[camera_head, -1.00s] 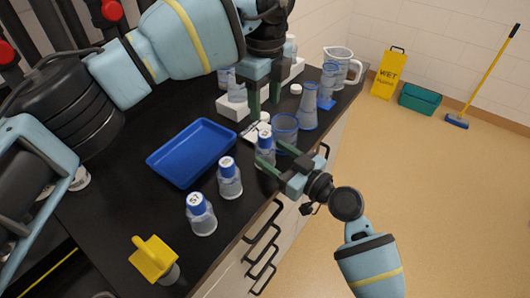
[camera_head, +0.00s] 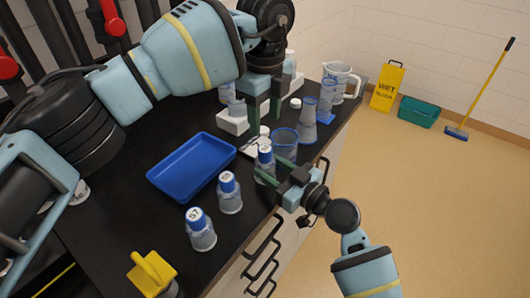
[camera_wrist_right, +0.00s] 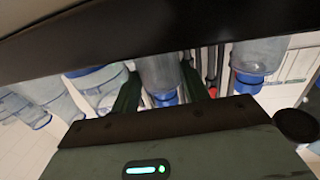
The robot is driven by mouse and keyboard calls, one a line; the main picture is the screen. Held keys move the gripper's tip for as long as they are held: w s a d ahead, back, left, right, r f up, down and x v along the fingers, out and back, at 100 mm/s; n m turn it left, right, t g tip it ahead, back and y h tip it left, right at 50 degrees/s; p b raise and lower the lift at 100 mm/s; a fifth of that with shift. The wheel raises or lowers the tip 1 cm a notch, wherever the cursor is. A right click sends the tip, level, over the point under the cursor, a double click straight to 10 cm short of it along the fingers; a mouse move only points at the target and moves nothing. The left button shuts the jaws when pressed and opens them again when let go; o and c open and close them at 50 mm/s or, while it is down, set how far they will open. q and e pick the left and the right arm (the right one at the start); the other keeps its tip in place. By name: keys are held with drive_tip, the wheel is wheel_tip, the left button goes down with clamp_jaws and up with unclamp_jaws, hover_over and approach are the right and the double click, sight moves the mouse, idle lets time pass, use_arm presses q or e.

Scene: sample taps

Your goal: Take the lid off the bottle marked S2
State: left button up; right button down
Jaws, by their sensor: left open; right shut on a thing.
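Three clear bottles with blue lids stand in a row on the black bench: a near one (camera_head: 201,236), a middle one (camera_head: 230,198) and a far one (camera_head: 265,168). Each lid has a small white mark on top, too small for me to read surely. My right gripper (camera_head: 270,172) is shut on the far bottle's body, below its lid. In the right wrist view this bottle (camera_wrist_right: 160,72) stands upside down in the picture between the fingers, with its blue lid (camera_wrist_right: 164,99) showing. My left gripper (camera_head: 263,112) is open and points down, behind and above that bottle.
A blue tray (camera_head: 192,166) lies left of the bottles. A yellow-handled thing (camera_head: 151,272) is at the near edge. A beaker (camera_head: 285,147), a flask (camera_head: 308,122) and a jug (camera_head: 341,80) stand beyond. A white cap (camera_head: 295,103) lies near the left gripper.

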sight(265, 148)
use_arm(q)
drive_tip(key=m, duration=2.7)
drive_tip(key=shift+m, duration=0.4)
drive_tip(key=m, duration=0.4)
drive_tip(key=shift+m, duration=0.3)
drive_tip(key=m, duration=1.7)
drive_tip(key=shift+f, duration=4)
